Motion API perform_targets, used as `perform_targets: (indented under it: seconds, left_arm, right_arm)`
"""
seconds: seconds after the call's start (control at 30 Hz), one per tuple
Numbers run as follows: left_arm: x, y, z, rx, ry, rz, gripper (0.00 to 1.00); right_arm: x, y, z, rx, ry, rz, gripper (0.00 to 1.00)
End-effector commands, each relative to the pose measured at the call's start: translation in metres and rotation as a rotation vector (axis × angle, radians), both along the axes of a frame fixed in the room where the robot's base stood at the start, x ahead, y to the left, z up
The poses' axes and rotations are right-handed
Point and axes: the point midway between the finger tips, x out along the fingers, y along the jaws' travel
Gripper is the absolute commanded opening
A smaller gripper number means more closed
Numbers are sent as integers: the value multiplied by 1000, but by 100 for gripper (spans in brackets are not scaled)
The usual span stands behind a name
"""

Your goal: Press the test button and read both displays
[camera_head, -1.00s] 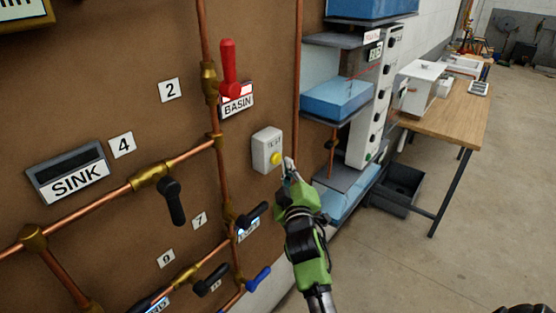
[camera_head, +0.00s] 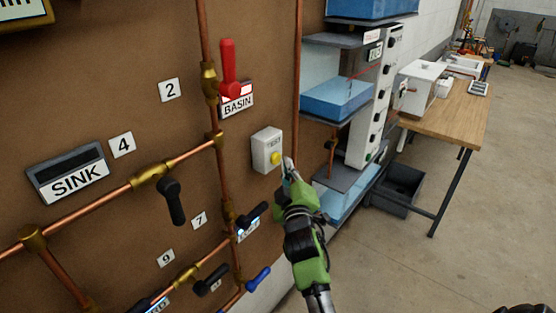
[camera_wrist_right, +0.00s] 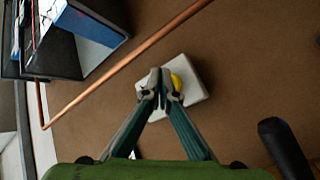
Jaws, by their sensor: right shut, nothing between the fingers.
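The test button is a yellow round button (camera_head: 275,158) on a white box (camera_head: 264,143) marked TEST, fixed to the brown board. My right gripper (camera_head: 288,163) is shut and empty, with its tips just right of the button in the head view. In the right wrist view the shut fingertips (camera_wrist_right: 160,90) lie in front of the white box (camera_wrist_right: 190,92), and the yellow button (camera_wrist_right: 177,82) shows partly behind them. I cannot tell whether the tips touch it. A dark display (camera_head: 66,164) sits above the SINK label and looks blank. A BASIN label (camera_head: 237,100) is partly covered. My left gripper is not in view.
A red-handled valve (camera_head: 228,68) stands above the box. Black-handled valves (camera_head: 172,200) and a blue handle (camera_head: 258,279) sit on the copper pipes. A rack with blue tanks (camera_head: 337,100) stands right of the board. A wooden workbench (camera_head: 450,115) is farther right, with open floor before it.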

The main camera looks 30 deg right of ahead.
Motion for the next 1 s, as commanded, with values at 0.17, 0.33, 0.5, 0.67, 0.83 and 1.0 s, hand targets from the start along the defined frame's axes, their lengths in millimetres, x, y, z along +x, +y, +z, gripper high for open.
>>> perform_targets:
  seconds: [0.17,0.33,0.5,0.67,0.83,1.0]
  left_arm:
    - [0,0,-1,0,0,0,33]
    - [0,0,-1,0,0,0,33]
    - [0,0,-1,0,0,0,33]
    - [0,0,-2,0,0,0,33]
    - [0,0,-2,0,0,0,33]
    - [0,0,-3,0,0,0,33]
  right_arm:
    - [5,2,1,1,-1,1,0]
    - [5,2,1,1,-1,1,0]
    - [5,2,0,0,-1,1,0]
    - [7,3,0,1,-1,1,0]
    - [8,4,0,1,0,0,0]
    - [10,5,0,0,0,0,0]
